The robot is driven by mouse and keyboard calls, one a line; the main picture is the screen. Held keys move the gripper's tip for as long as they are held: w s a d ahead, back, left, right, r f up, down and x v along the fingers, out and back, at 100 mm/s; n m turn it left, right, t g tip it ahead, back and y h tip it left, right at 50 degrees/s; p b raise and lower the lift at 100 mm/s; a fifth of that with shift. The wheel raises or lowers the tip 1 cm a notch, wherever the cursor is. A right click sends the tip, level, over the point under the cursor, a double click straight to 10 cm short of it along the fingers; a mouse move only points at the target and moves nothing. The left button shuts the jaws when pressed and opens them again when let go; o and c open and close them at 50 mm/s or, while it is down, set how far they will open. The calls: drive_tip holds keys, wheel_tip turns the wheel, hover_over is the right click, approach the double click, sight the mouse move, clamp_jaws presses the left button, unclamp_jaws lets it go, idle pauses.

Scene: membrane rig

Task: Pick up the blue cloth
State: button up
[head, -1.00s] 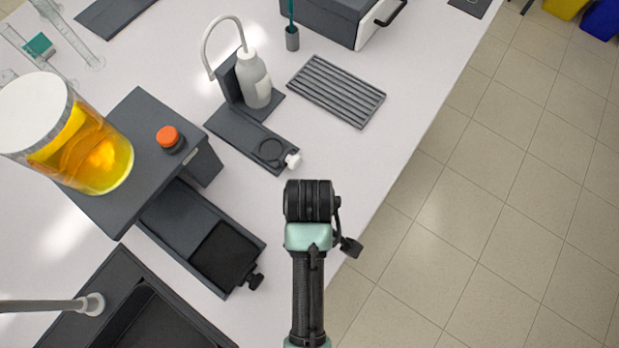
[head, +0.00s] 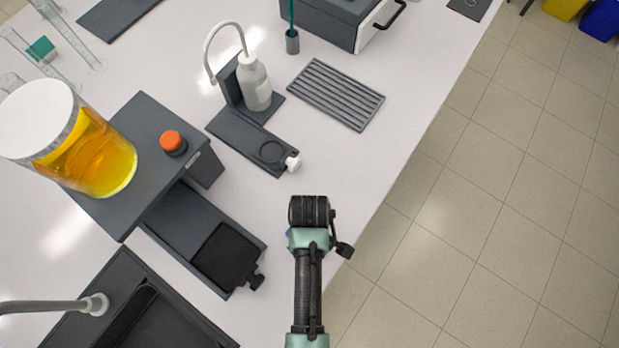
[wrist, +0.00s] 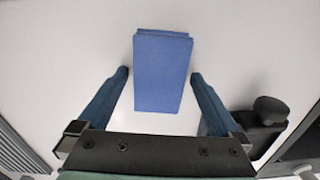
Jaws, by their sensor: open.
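The blue cloth (wrist: 161,72) is a folded, flat-looking blue rectangle in the wrist view, lying on the white bench top. My gripper (wrist: 160,75) is open, with one finger on each side of the cloth and a gap between each finger and the cloth's edges. The fingers point at the cloth; I cannot tell the height between them and the bench. In the head view my arm (head: 309,245) hides the cloth and the gripper fingers.
A stand with an orange-filled vessel (head: 90,155) and a dark tray (head: 225,258) lie left of my arm. A bottle holder (head: 243,140) and ribbed rack (head: 336,93) stand further back. The bench's right edge is close to my arm, with tiled floor (head: 470,220) beyond.

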drive_tip(key=c, duration=1.2)
drive_tip(key=shift+c, duration=0.2)
wheel_tip(320, 180, up, 10)
drive_tip(key=b, duration=0.1)
